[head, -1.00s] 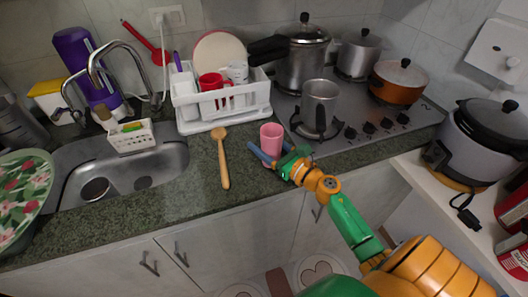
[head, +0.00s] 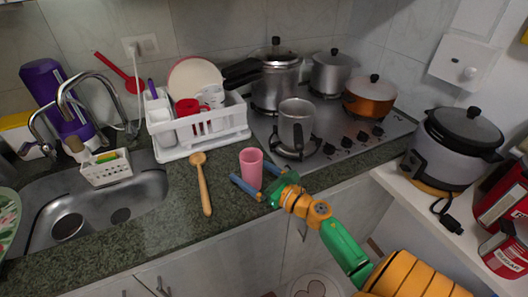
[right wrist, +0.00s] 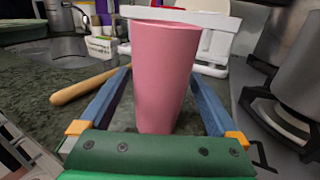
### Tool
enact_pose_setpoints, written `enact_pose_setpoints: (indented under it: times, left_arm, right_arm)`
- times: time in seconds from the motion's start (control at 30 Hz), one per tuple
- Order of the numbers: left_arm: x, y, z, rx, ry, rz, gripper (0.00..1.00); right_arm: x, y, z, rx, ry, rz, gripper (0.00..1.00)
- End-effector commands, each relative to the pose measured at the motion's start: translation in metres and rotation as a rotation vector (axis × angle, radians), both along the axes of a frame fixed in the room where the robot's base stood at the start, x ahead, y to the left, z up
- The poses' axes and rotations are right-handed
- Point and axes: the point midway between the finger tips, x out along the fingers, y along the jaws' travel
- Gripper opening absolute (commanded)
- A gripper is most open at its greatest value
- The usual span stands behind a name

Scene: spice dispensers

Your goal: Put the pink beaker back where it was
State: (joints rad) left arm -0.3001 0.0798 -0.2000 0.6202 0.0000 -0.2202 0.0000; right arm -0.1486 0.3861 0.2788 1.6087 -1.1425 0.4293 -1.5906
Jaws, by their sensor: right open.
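The pink beaker (head: 251,168) stands upright on the dark green counter, between the wooden spoon and the stove. My right gripper (head: 249,180) is at the beaker with its blue fingers open. In the right wrist view the beaker (right wrist: 162,75) stands between the two spread fingers (right wrist: 160,100), with a visible gap on each side. My left gripper is not in view.
A wooden spoon (head: 203,186) lies on the counter left of the beaker. A white dish rack (head: 220,126) stands behind it. The stove (head: 345,136) holds several pots, with a metal pot (head: 296,122) nearest. The sink (head: 140,196) is at the left.

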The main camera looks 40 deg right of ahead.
Motion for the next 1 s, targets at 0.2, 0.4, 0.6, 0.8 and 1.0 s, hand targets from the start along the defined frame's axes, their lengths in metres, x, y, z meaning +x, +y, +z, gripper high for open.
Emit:
enact_pose_setpoints:
  times: [0.2,0.4,0.6,0.8,1.0]
  left_arm:
    - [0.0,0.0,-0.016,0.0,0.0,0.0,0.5]
    - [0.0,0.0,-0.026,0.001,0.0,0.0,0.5]
    - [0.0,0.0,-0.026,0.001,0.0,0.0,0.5]
    - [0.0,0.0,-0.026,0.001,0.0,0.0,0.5]
    - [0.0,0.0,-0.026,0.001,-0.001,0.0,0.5]
  right_arm:
    - [-0.053,-0.01,-0.006,-0.001,0.004,0.0,0.97]
    - [-0.089,-0.016,-0.004,-0.002,0.003,0.001,0.97]
    - [-0.097,-0.018,0.0,-0.001,0.001,0.002,0.97]
    - [-0.096,-0.018,0.0,-0.002,0.001,0.002,0.97]
    - [-0.096,-0.018,0.0,-0.002,0.001,0.001,0.97]
